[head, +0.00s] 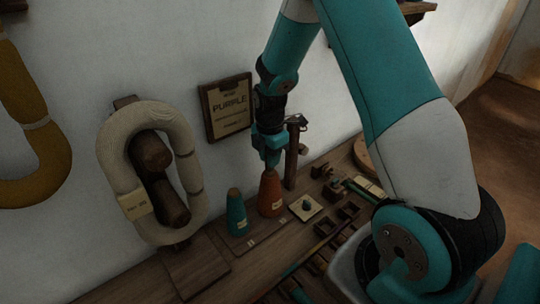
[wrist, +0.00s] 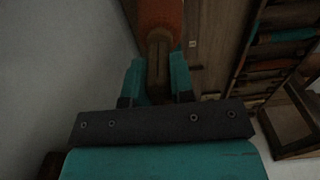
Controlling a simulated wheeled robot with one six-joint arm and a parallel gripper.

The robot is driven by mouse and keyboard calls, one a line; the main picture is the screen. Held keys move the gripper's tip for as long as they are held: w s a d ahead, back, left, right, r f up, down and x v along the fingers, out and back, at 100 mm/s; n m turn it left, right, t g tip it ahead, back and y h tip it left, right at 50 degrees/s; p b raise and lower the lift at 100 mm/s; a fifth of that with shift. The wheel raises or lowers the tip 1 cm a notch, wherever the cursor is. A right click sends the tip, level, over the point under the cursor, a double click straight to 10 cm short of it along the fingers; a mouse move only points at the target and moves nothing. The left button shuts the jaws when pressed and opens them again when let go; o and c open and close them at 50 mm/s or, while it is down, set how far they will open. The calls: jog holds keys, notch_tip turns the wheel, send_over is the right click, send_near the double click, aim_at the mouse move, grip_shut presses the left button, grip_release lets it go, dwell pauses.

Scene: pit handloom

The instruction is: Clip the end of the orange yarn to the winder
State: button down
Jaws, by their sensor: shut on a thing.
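The orange yarn cone (head: 271,194) stands upright on the wooden bench, with a pale label low on its front. It also shows at the top of the wrist view (wrist: 160,14). My gripper (head: 271,160) is right above it, pointing down. In the wrist view its teal fingers (wrist: 158,78) are on both sides of the cone's narrow brown tip (wrist: 158,48), shut on it. A loose yarn end cannot be made out. A wooden post (head: 292,160) with a dark piece on top stands just right of my gripper; I cannot tell if it is the winder.
A teal cone (head: 237,215) stands close on the left. A cream skein (head: 115,150) hangs around wooden pegs on the wall, below left of a "PURPLE" sign (head: 229,107). A small pale card (head: 305,207) and several dark wooden holders (head: 350,211) crowd the bench to the right.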

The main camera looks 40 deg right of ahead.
dwell(0.5)
notch_tip(320, 180, up, 5)
jog(key=p, duration=0.4)
jog(key=shift+r, duration=0.15)
dwell(0.4)
